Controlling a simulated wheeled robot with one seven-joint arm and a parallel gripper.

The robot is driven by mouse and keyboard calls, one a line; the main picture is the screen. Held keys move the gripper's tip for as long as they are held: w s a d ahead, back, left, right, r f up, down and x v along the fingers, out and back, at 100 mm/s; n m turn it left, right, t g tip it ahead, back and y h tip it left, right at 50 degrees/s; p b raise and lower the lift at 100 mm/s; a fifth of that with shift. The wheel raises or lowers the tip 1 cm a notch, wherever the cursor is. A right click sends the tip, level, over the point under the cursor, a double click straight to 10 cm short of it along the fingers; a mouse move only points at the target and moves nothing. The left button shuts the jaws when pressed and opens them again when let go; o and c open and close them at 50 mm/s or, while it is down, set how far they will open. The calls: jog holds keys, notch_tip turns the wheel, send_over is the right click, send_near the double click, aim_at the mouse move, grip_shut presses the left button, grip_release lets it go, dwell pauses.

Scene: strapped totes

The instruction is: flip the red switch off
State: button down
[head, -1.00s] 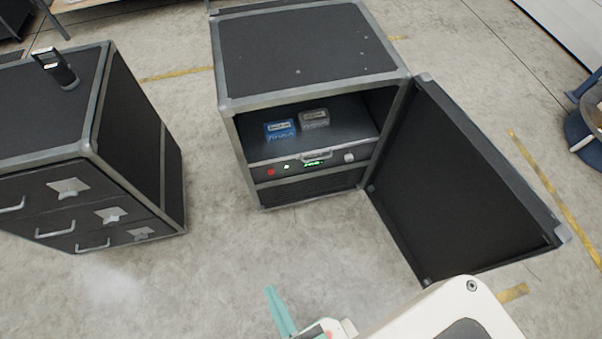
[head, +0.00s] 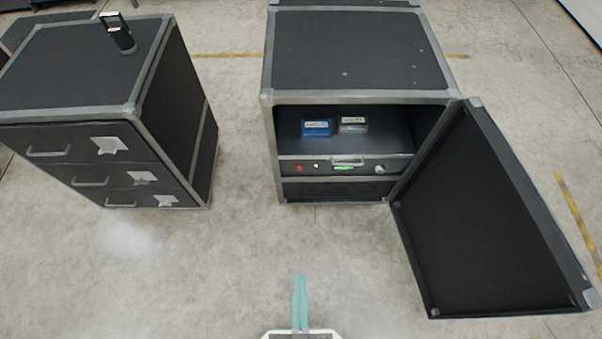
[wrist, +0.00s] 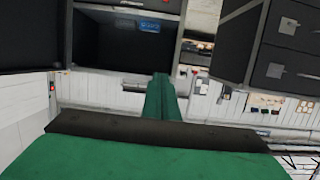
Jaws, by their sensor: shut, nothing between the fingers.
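The red switch (head: 299,168) is a small red spot at the left end of the dark control panel (head: 318,169), inside the open black case (head: 270,130). A small white knob or light and a green lit display (head: 344,168) sit to its right. My gripper (head: 300,280) has green fingers closed together with nothing between them. It is in front of the case, well apart from the panel, at the bottom of the head view. In the wrist view the green fingers (wrist: 160,85) point toward the dark case opening. I cannot make out the red switch there.
The case door (head: 490,210) stands wide open on the right. A blue box (head: 316,129) and a grey box (head: 353,125) sit inside above the panel. A black drawer cabinet (head: 80,145) stands on the left. The floor between is clear.

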jog(key=w+f+m, duration=0.5)
jog(key=w+f, duration=0.2)
jog(key=f, duration=0.4)
jog(key=w+f+m+g, duration=0.1)
jog(key=w+f+m, duration=0.5)
jog(key=w, duration=0.7)
jog(key=w+f+m+g, duration=0.1)
jog(key=w+f+m, duration=0.6)
jog(key=w+f, duration=0.4)
jog(key=w, duration=0.3)
jog(key=shift+w+f, duration=0.25)
jog(key=shift+w, duration=0.1)
send_near(299, 167)
notch_tip(299, 167, down, 3)
jog(key=w, duration=0.4)
jog(key=shift+w+r, duration=0.15)
jog(key=shift+w, duration=0.65)
jog(key=shift+a, duration=0.1)
